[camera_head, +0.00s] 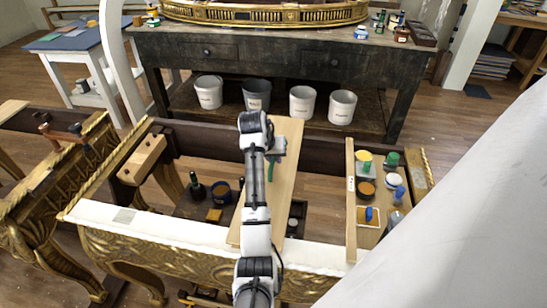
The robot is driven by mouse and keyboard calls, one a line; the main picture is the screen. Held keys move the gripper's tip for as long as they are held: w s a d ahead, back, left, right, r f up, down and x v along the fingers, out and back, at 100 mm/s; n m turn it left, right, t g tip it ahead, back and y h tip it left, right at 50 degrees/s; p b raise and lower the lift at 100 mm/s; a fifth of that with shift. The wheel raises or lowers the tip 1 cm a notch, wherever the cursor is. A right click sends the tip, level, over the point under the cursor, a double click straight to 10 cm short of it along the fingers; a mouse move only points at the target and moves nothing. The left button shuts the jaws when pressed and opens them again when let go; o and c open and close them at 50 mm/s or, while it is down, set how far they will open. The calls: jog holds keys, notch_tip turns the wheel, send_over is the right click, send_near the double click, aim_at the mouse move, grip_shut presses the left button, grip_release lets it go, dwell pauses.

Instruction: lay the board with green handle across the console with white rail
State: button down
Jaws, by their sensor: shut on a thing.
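The board (291,185) is a long pale wooden plank in the middle of the head view. Its green handle (271,168) shows beside my arm. My gripper (272,160) is shut on the handle; the fingertips are partly hidden. The console with white rail (190,230) is an open gilt frame with a white front rail and a dark back rail. The board spans front to back over its opening, near end over the white rail, far end beyond the back rail. I cannot tell whether it touches the rails. My arm hides part of its left side.
A narrow plank (351,195) and a tray of jars (378,222) sit at the console's right. A wooden block (141,158) sits at its left. Bottles and tins stand below the opening.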

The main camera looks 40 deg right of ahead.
jog(key=c, duration=1.3)
grip_release()
jog(key=shift+f, duration=0.15)
jog(key=o, duration=0.8)
jog(key=shift+r+p, duration=0.4)
jog(key=shift+r, duration=4.2)
